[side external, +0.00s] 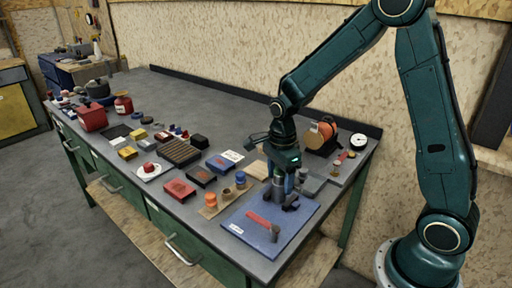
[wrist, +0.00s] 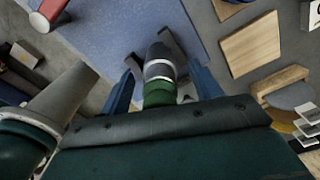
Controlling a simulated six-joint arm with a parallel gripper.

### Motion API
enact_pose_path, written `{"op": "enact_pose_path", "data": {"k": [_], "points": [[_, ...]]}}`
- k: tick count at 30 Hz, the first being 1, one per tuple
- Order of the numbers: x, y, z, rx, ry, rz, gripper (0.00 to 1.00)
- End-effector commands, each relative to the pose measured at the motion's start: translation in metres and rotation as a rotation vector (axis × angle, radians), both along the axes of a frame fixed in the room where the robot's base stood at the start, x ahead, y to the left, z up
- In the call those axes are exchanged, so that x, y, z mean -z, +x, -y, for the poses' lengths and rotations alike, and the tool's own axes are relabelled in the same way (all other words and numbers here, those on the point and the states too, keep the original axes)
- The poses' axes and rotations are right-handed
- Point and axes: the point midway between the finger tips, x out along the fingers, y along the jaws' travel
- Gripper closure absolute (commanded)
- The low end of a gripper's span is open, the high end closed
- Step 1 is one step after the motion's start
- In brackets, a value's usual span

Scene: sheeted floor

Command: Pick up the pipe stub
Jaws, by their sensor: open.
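The pipe stub (wrist: 158,70) appears in the wrist view as a short dark grey cylinder with a pale ring and a green section. It stands between the fingers of my gripper (wrist: 156,56). The jaws are open, with one blue finger with a dark tip on each side of it. I cannot tell whether either finger touches it. In the side view my gripper (side external: 281,197) points down, low over the back edge of the blue mat (side external: 294,223). There the fingers mostly hide the stub.
A red-handled tool (side external: 262,222) lies on the mat, close in front of my gripper. An orange reel (side external: 321,134) and a round dial (side external: 358,140) stand behind. Several boxes and trays crowd the bench leftward.

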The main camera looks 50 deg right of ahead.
Motion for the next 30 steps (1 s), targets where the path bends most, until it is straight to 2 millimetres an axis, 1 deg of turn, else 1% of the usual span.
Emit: {"op": "enact_pose_path", "data": {"k": [1, 4, 18, 19, 23, 24, 26, 27, 28, 30], "points": [[0.0041, -0.0004, 0.0000, 0.000, 0.000, -0.002, 0.36], [0.0080, -0.0004, 0.0000, 0.000, -0.001, -0.001, 0.36], [0.0079, -0.0002, 0.0000, 0.000, -0.001, 0.000, 0.36], [0.0079, -0.0002, 0.0000, 0.000, 0.000, 0.000, 0.38], [0.0078, -0.0002, 0.0000, 0.000, 0.000, 0.000, 0.64], [0.0078, -0.0001, 0.0001, 0.000, 0.000, 0.000, 0.72], [0.0078, -0.0001, 0.0001, 0.000, 0.000, 0.000, 0.83], [0.0078, -0.0001, 0.0001, 0.000, 0.000, 0.000, 0.91], [0.0074, 0.0002, 0.0001, 0.000, -0.001, 0.002, 0.95], [0.0074, 0.0002, 0.0001, 0.000, -0.001, 0.002, 0.95]]}}
